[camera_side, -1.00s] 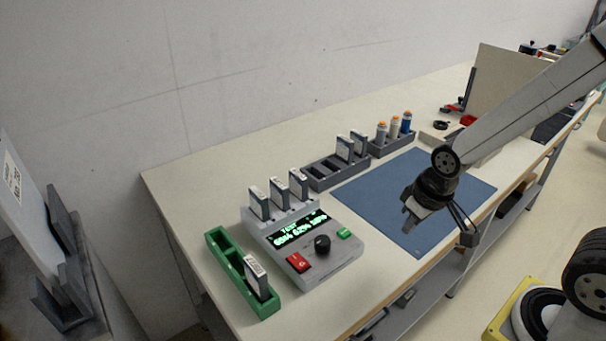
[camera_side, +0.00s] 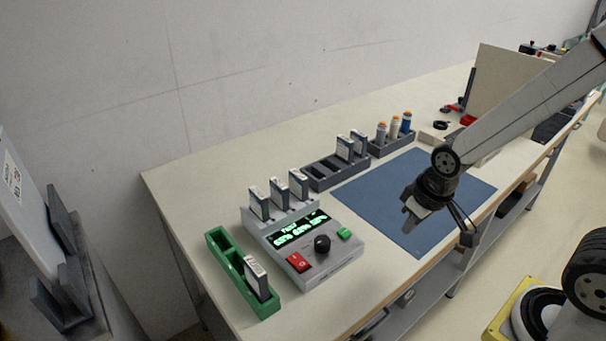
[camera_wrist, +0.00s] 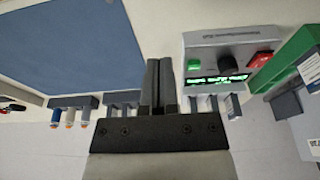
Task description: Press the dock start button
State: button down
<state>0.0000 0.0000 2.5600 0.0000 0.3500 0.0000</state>
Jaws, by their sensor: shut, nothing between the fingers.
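The grey dock (camera_side: 312,258) stands near the front left of the bench, with several battery packs upright in its rear slots and a lit green display (camera_side: 296,231). On its face are a green button (camera_side: 344,234), a black knob (camera_side: 322,244) and a red rocker switch (camera_side: 299,262). In the wrist view the green button (camera_wrist: 194,64) lies to the right of my gripper (camera_wrist: 160,64), the red switch (camera_wrist: 259,58) farther right. My gripper (camera_side: 408,212) is shut and empty, above the blue mat, to the right of the dock and apart from it.
A green tray (camera_side: 228,268) with one pack stands left of the dock. A dark rack (camera_side: 322,177) with packs and a holder of orange-capped bottles (camera_side: 392,143) stand behind the blue mat (camera_side: 370,195). The mat is clear.

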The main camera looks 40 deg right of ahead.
jog(key=shift+w, duration=0.1)
dwell(0.3)
notch_tip(320, 180, up, 4)
jog(key=n+t+y, duration=0.4)
jog(key=n+y, duration=0.2)
jog(key=n, duration=1.1)
send_over(348, 231)
jog(key=shift+f, duration=4.35)
